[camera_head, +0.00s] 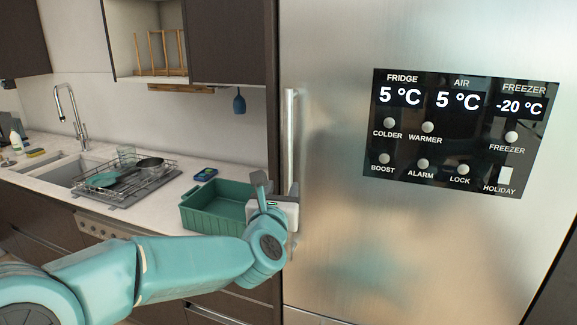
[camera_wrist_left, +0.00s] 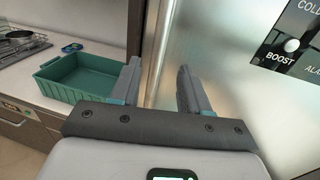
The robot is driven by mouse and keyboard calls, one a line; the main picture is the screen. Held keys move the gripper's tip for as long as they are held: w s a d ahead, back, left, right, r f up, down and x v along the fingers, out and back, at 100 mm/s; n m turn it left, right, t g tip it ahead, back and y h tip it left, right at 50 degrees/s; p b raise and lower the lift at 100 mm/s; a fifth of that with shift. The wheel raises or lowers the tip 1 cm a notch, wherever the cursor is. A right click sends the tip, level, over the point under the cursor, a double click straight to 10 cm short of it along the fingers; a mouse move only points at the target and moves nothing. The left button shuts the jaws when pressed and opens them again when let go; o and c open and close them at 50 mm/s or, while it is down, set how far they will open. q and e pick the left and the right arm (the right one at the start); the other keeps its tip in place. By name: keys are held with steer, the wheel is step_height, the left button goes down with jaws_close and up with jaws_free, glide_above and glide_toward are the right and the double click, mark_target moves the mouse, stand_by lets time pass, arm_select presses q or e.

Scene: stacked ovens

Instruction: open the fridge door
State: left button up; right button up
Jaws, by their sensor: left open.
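The fridge door (camera_head: 335,230) is a tall brushed-metal panel and looks shut. Its long vertical bar handle (camera_head: 290,130) runs along the door's left edge. My left gripper (camera_head: 276,186) is open at the lower part of the handle, with one finger on each side of it in the picture. In the left wrist view the handle (camera_wrist_left: 157,40) shows between the spread fingertips (camera_wrist_left: 159,72). I see no finger closed on it, and I cannot tell how deep it sits between the jaws. The handle's lower part is hidden behind my gripper. My right gripper is not in view.
A black display panel (camera_head: 460,130) is on the fridge door. Left of the fridge, a green bin (camera_head: 205,215) stands on the white counter (camera_head: 145,215), close to my gripper. A dish rack (camera_head: 125,178) and a sink with a tap (camera_head: 72,115) are farther left.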

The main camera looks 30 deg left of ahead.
mark_target(288, 172)
arm_select(q)
steer(key=p+x, duration=0.3)
steer(key=x, duration=0.6)
steer(key=shift+w+a+p, duration=0.15)
steer(key=shift+w+p, duration=0.15)
steer(key=shift+r, duration=0.15)
steer(key=shift+w+a, duration=0.1)
steer(key=shift+w, duration=0.1)
steer(key=c, duration=0.3)
jaws_close()
